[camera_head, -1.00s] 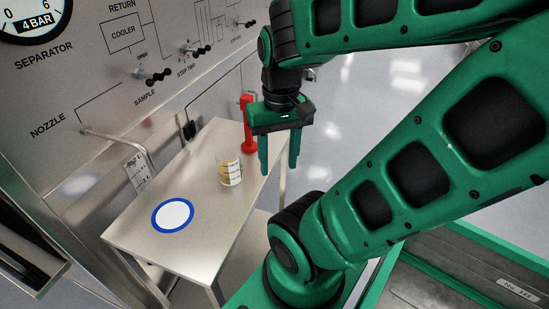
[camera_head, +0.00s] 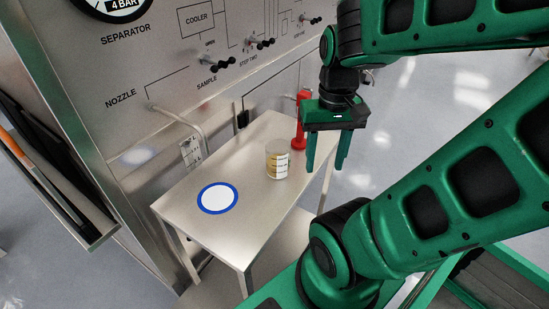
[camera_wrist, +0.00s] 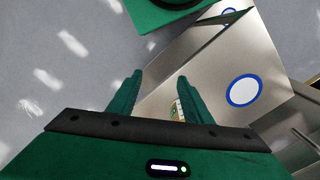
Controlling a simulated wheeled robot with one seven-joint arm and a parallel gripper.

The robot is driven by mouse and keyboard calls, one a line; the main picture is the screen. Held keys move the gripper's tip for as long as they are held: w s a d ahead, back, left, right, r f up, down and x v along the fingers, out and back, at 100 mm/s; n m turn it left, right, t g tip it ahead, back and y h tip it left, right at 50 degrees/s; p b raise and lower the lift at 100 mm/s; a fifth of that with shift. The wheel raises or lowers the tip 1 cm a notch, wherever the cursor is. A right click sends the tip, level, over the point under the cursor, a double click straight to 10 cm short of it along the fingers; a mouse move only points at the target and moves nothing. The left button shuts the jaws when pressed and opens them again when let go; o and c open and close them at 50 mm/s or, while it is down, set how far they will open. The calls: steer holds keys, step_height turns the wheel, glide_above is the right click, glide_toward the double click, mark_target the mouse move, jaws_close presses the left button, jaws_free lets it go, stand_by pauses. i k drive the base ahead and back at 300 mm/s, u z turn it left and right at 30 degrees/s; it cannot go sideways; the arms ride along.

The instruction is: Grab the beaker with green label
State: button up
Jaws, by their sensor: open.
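A clear beaker (camera_head: 277,160) with a pale printed label and yellowish contents stands upright on the metal table (camera_head: 250,215). In the head view I cannot make out a green label. In the wrist view the beaker (camera_wrist: 174,110) is partly hidden by the right finger, and a bit of green shows on it. My gripper (camera_head: 326,165) is open and empty, fingers pointing down, to the right of the beaker and apart from it. Its fingers also show in the wrist view (camera_wrist: 159,80).
A red bottle-like object (camera_head: 301,118) stands at the table's back edge, close to my gripper. A blue-ringed white disc (camera_head: 218,198) lies left of the beaker. A panel (camera_head: 170,50) with valves and a bent pipe (camera_head: 180,120) rises behind the table.

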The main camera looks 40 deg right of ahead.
mark_target(277, 151)
steer(key=k, duration=1.65)
steer(key=z, duration=1.1)
steer(key=i, duration=1.15)
steer(key=u, duration=0.1)
